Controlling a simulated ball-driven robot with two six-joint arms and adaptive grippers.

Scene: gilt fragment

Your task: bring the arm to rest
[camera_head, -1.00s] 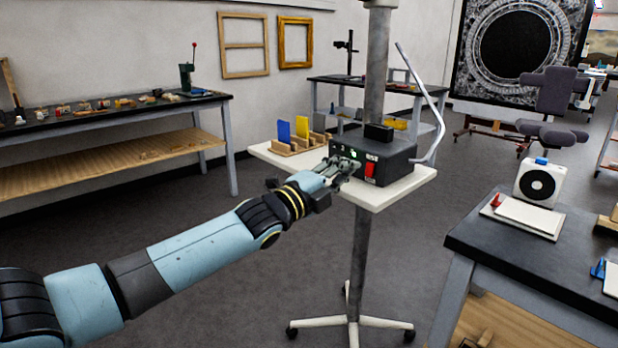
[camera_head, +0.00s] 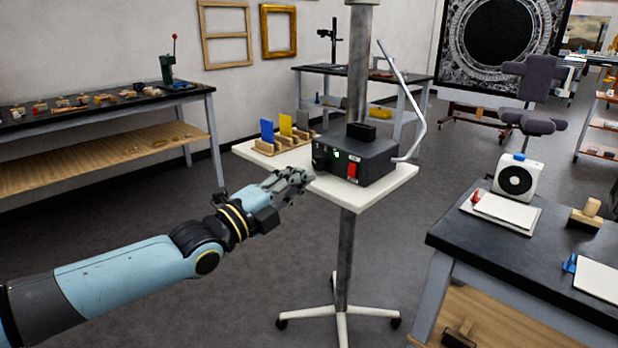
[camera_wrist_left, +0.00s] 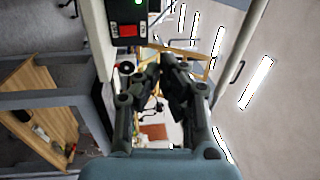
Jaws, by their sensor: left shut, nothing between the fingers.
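My left gripper (camera_head: 296,178) is shut and empty, in front of the white stand top (camera_head: 372,193), near its left front edge. The black control box (camera_head: 374,160) sits on that top with a lit green display and a red switch; the gripper is apart from it, to its left and nearer to me. In the left wrist view the shut fingers (camera_wrist_left: 165,68) show in the middle, with the box (camera_wrist_left: 127,22) above and left of them. My right gripper is not in view.
A wooden rack (camera_head: 280,145) with blue and yellow plates stands behind the gripper on the stand top. A dark table (camera_head: 470,228) with a white fan unit (camera_head: 516,178) is at the right. A long bench (camera_head: 110,107) runs along the left wall. Open floor lies between.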

